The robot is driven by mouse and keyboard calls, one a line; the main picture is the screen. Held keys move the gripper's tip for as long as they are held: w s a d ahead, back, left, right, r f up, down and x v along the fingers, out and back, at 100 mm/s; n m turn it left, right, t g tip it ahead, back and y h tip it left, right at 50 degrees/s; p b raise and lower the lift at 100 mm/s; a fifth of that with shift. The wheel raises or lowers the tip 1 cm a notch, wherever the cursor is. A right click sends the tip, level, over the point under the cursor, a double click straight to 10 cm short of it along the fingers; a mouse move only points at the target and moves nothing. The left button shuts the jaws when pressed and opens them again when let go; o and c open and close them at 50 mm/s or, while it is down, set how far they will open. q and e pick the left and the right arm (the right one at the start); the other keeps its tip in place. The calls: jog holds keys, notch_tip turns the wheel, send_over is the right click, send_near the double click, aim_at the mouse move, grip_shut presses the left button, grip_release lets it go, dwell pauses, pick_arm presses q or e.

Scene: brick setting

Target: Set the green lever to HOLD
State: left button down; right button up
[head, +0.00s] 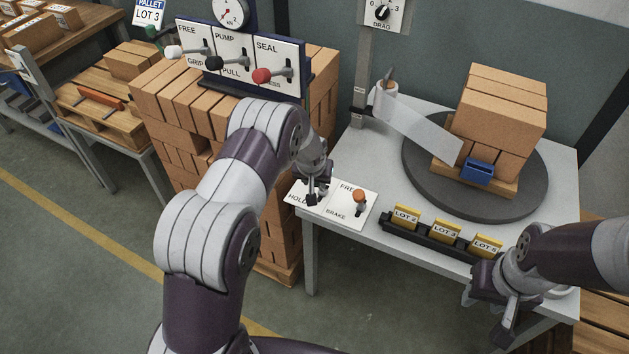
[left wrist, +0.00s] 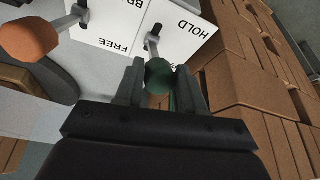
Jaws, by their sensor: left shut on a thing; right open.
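The green lever's round knob (left wrist: 158,77) sits between the fingers of my left gripper (left wrist: 160,85) in the left wrist view. Its grey stem runs to a pivot on a white plate marked HOLD (left wrist: 187,40). The knob is on the side of the pivot away from the word HOLD. In the head view my left gripper (head: 315,195) is over this plate at the table's front left corner, and it hides the knob and the plate's other label. My right gripper (head: 495,305) is open and empty by the table's front right edge.
An orange-knobbed lever (head: 359,196) on the FREE/BRAKE plate stands close to the right. A black card rack (head: 400,238) and a dark turntable (head: 420,180) with boxes take up the table. A panel (head: 240,85) with white, black and red levers rises behind my left arm.

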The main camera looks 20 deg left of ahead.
pick_arm(q)
jog(key=shift+s+f, duration=0.65)
jog(key=shift+f, duration=0.05)
jog(key=c, duration=0.8)
grip_release()
jog(key=shift+o, duration=0.4)
jog(key=shift+w, duration=0.15)
jog(key=shift+w+a+r, duration=0.1)
jog(key=shift+r, duration=0.1)
jog(key=shift+r, duration=0.55)
jog(key=v, duration=1.1)
jog(key=shift+r+b, duration=0.2)
jog(key=shift+b, duration=0.25)
